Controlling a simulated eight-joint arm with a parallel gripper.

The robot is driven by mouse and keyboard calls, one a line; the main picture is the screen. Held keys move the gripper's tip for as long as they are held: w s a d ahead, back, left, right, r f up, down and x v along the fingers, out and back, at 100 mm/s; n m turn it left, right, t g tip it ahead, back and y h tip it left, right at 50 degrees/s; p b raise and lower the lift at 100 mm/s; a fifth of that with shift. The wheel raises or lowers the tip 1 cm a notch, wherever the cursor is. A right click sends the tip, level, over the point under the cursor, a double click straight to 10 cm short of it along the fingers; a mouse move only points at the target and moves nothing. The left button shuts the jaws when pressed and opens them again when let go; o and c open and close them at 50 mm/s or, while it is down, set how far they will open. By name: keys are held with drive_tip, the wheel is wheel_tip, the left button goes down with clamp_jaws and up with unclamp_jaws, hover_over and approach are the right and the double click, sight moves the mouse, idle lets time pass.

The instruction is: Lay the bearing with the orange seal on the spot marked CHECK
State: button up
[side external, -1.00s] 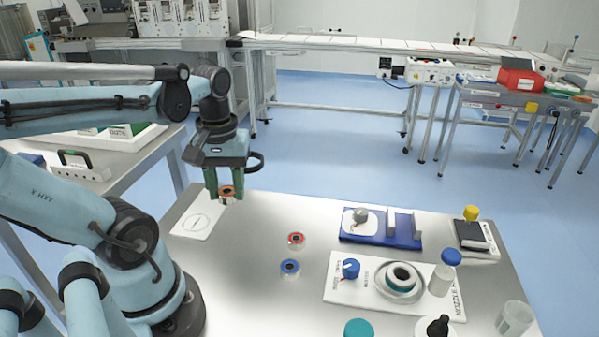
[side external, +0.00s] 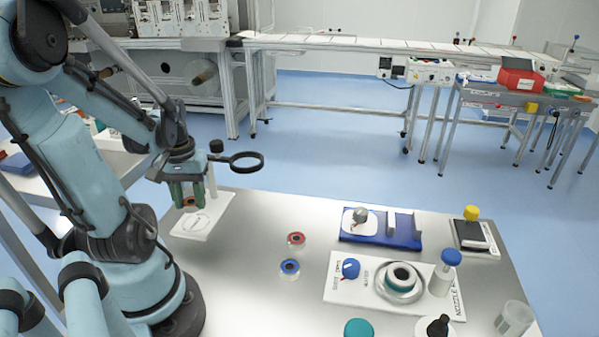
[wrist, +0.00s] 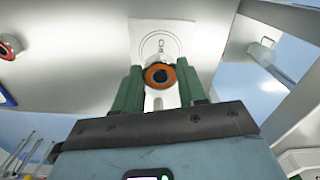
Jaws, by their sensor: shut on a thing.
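The bearing with the orange seal (side external: 190,203) is between the green fingers of my gripper (side external: 189,204). In the wrist view the bearing (wrist: 149,77) shows its orange ring toward the camera, with my gripper (wrist: 159,85) closed on its two sides. The white card (side external: 218,226) with a printed circle lies at the table's left end; its lettering is too small to read. In the side view the bearing overlaps the card's far left part. In the wrist view the printed circle on the card (wrist: 140,30) is partly hidden behind the bearing. I cannot tell the height above the card.
A red-sealed bearing (side external: 296,239) and a blue-sealed bearing (side external: 289,267) stand to the right of the card. Farther right are a blue fixture (side external: 408,238) and a white nozzle board (side external: 340,292) with parts. The table between card and blue fixture is largely clear.

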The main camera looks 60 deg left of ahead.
sight(190, 202)
drive_tip(key=shift+f, duration=2.05)
drive_tip(key=shift+f, duration=0.1)
drive_tip(key=o, duration=1.1)
drive_tip(key=shift+r, duration=6)
drive_tip(key=shift+w+r, duration=0.1)
drive_tip(key=shift+w, duration=0.05)
drive_tip(key=w+d+m+t, duration=0.2)
drive_tip(key=w+d+m, duration=0.2)
drive_tip(key=w+d, duration=0.1)
drive_tip(key=w+d+m+t, duration=0.2)
drive_tip(key=w+d, duration=0.3)
drive_tip(key=d, duration=0.3)
drive_tip(key=w+d+m+t, duration=0.3)
drive_tip(key=w+d+m, duration=0.2)
drive_tip(key=d, duration=0.2)
drive_tip(key=shift+w+r+m, duration=0.25)
drive_tip(key=shift+w+m, duration=0.05)
drive_tip(key=shift+w, duration=0.05)
